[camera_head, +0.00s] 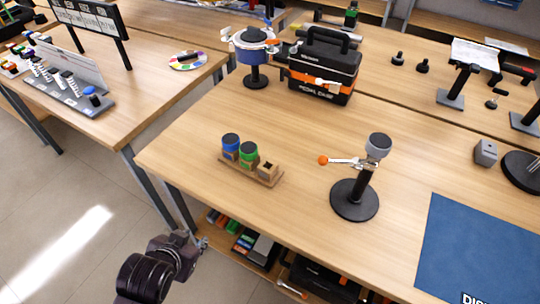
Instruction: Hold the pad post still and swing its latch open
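The pad post stands upright on the wooden table, a dark post with a grey round head (378,146) on a black round base (354,200). A silver latch arm (345,162) with an orange ball end (323,160) sticks out to the left from just below the head. My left gripper (196,241) is low at the lower left, in front of the table's near edge and well apart from the post. It is small and dark, and its finger gap cannot be made out. My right gripper is not in view.
A wooden holder (262,179) with blue and green jars sits left of the post. A blue mat (470,250) lies to the right, with a grey block (485,153) beyond it. A black toolbox (324,70) stands behind. Table around the post is clear.

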